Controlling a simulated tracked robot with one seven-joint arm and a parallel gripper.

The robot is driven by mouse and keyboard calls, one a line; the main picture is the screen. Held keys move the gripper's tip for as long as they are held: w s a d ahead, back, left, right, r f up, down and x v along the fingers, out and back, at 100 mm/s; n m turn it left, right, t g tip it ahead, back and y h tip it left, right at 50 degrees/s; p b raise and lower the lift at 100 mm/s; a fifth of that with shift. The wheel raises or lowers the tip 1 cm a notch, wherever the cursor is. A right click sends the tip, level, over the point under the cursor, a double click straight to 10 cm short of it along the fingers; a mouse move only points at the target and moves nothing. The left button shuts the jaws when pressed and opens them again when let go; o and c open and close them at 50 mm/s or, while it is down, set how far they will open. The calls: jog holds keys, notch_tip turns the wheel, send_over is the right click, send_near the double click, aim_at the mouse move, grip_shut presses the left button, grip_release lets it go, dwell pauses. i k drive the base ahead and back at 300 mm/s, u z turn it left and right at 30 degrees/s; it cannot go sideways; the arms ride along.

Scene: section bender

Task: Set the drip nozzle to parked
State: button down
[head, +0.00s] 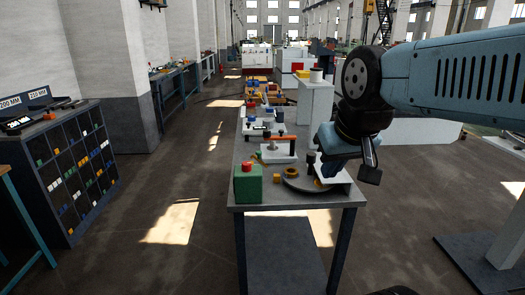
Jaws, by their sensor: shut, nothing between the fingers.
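The section bender stands on the near end of a grey table (240,198). I see a green box with a red button (247,180), a round dark plate (297,184) with a brass ring on it, and a lever with an orange handle (279,139) behind. I cannot pick out the drip nozzle for certain; it is too small or hidden behind my wrist. My gripper (324,166) points down over the right part of the bender, close to the round plate. It is shut and empty; its fingertips are mostly hidden, and I cannot tell whether they touch anything.
More machines and a white cabinet (316,101) stand behind along the row. A dark rack of coloured parts (75,165) stands at the left. The floor left of the table is clear. A grey post on a flat base (490,262) stands at the right.

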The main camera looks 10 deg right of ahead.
aim_at(258, 153)
jog(key=i, duration=0.95)
jog(key=u, duration=0.05)
